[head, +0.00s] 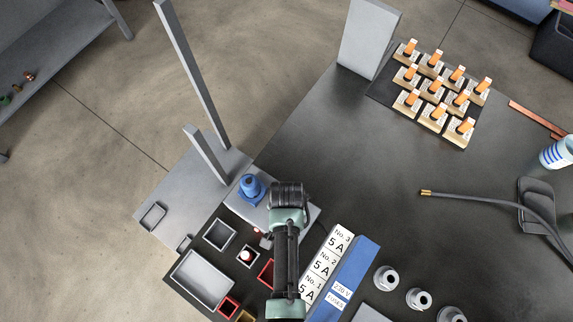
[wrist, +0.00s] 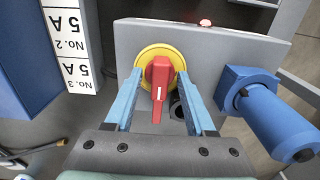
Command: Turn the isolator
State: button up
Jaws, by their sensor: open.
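The isolator shows in the wrist view as a red handle (wrist: 160,92) with a white mark, on a round yellow plate (wrist: 147,54). The handle lies nearly upright in the picture. The plate is fixed to a grey panel (wrist: 225,55). My gripper (wrist: 160,80) is open, with one blue finger on each side of the handle. Gaps show between the fingers and the handle; whether the tips touch the plate I cannot tell. In the head view my arm hides the handle and most of the panel.
A blue plug-like fitting (wrist: 265,108) juts out close to the right finger; it also shows in the head view (head: 251,188). White fuse labels (head: 327,262) and a blue block (head: 347,275) stand on the other side. Small trays (head: 203,281) lie near. The dark table's middle is clear.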

grip_shut()
jog(key=shift+n, duration=0.3)
dwell(0.3)
jog(key=n+p, duration=0.2)
jog(key=n, duration=0.1)
jog(key=shift+r, duration=0.1)
jog(key=n+p, duration=0.1)
jog(key=n, duration=0.4)
jog(key=n+p, duration=0.1)
jog(key=n, duration=0.3)
jog(key=shift+p, duration=0.3)
jog(key=shift+n+p, duration=0.35)
jog(key=shift+n, duration=2.15)
